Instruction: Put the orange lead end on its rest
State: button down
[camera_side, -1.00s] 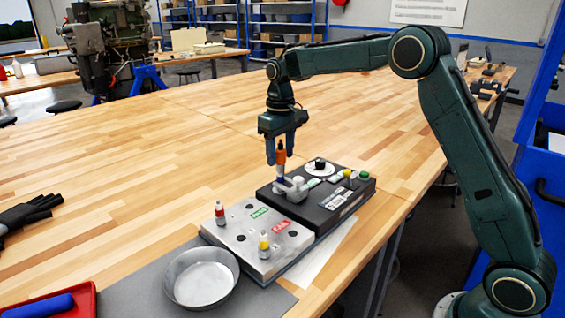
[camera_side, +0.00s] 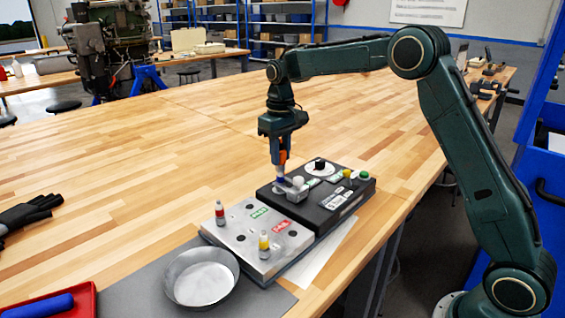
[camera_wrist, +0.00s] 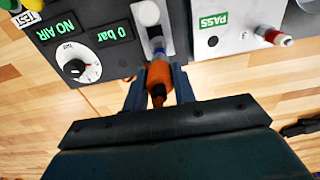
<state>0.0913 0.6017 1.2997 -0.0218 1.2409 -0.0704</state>
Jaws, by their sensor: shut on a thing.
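My gripper (camera_side: 280,158) points down above the near-left edge of the black test box (camera_side: 340,205). It is shut on the orange lead end (camera_wrist: 158,80), which sits between the two fingers in the wrist view. The orange body also shows beside a finger in the side view (camera_side: 284,155). A blue piece (camera_wrist: 158,46) shows just past the orange body, over a grey bracket (camera_wrist: 166,18) with a pale round knob (camera_wrist: 147,13). The bracket also shows in the side view (camera_side: 297,193). I cannot tell whether the lead end touches the bracket, nor which part is its rest.
A silver plate (camera_side: 240,240) with PASS and FAIL labels holds a red-white lead end (camera_side: 220,212) and a yellow-white one (camera_side: 264,243). The black box carries a dial (camera_side: 320,165) and a green button (camera_side: 364,175). A metal bowl (camera_side: 233,285) stands in front. The table behind is clear.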

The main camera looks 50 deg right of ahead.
aim_at(281, 149)
jog(key=shift+r, duration=0.75)
dwell(0.5)
jog(key=shift+r, duration=0.75)
jog(key=shift+d, duration=0.15)
jog(key=w+d+f, duration=0.1)
jog(key=d, duration=0.6)
jog(key=shift+w+d+f, duration=0.15)
jog(key=shift+d+f, duration=0.25)
jog(key=shift+f, duration=2.4)
jog(key=shift+a+f, duration=0.1)
jog(key=shift+f, duration=1.3)
